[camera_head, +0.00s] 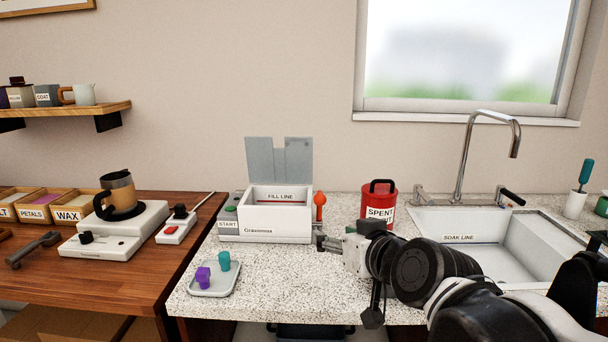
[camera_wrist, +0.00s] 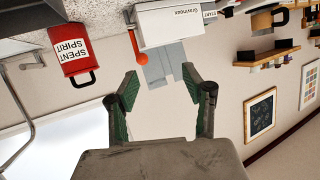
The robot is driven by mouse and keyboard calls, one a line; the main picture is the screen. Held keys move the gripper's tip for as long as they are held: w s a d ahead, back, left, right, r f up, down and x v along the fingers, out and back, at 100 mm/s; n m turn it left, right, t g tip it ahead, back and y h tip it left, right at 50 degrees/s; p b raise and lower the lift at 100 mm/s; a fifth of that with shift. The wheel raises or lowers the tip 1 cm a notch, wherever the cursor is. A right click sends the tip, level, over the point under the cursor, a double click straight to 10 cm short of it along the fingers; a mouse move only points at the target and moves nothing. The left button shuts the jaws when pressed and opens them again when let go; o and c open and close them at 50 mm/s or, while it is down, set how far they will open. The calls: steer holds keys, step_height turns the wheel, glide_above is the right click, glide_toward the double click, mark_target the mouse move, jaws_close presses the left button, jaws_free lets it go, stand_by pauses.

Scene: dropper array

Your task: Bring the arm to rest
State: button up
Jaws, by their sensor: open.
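My gripper (camera_wrist: 163,100) is open and empty in the wrist view, with its two green-padded fingers apart and nothing between them. In the head view my gripper (camera_head: 326,243) is at the end of my arm, which reaches in from the lower right over the speckled counter (camera_head: 335,290). It appears just right of the white Oravinous box (camera_head: 265,222). The wrist view is upside down and shows the box (camera_wrist: 172,24) beyond the fingers. I cannot tell whether the gripper touches the box.
A red spent spirit can (camera_head: 378,192) stands behind my arm, near the sink (camera_head: 490,262) and its faucet (camera_head: 487,118). A red-knobbed lever (camera_head: 320,200) stands at the box's right side. A small tray (camera_head: 215,285) holds purple and teal pieces at the front left.

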steer(key=s+d+f+m+g+h, duration=0.3)
steer(key=s+d+f+g+h, duration=0.25)
steer(key=s+d+f, duration=0.85)
step_height(320, 180, up, 6)
steer(key=s+p, duration=0.1)
steer(key=p, duration=0.3)
steer(key=shift+s+r+g, duration=0.15)
steer(key=shift+s+g, duration=0.05)
steer(key=shift+g, duration=0.15)
